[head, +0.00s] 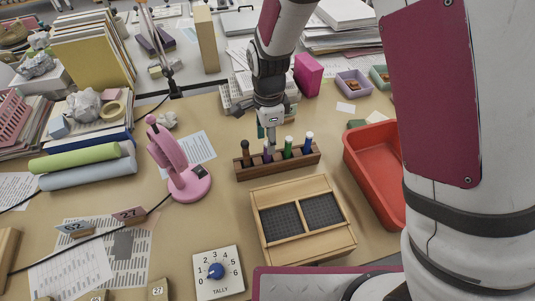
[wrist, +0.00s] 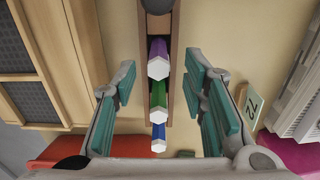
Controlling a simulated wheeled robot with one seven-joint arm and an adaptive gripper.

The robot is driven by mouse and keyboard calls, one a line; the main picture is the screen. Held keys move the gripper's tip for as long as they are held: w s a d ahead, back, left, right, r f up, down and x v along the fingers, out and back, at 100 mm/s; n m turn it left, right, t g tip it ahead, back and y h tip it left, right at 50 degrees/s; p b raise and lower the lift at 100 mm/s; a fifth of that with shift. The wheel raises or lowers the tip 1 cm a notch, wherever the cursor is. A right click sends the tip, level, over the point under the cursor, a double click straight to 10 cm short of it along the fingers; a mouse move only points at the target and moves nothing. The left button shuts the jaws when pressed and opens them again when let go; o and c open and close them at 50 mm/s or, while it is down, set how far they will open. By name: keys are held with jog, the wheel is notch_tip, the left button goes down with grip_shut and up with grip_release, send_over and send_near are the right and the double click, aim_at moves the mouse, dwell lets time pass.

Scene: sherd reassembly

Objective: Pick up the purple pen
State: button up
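The purple pen (wrist: 158,60) stands upright in a dark wooden rack (head: 280,166), in the row of pens. In the wrist view its white end faces the camera, between the tips of my gripper. My gripper (wrist: 160,82) is open, with one teal-padded finger on each side of the rack and nothing held. In the head view my gripper (head: 269,129) is above the rack and partly hides the purple pen (head: 267,155).
A wooden tray (head: 303,244) with dark mesh panels lies in front of the rack. A red bin (head: 368,172) is to the right, a pink lamp (head: 188,183) to the left. A magenta box (head: 308,74) and papers are behind.

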aim_at(267, 156)
notch_tip(267, 156, down, 5)
jog(key=shift+s+a+r, duration=0.1)
grip_shut()
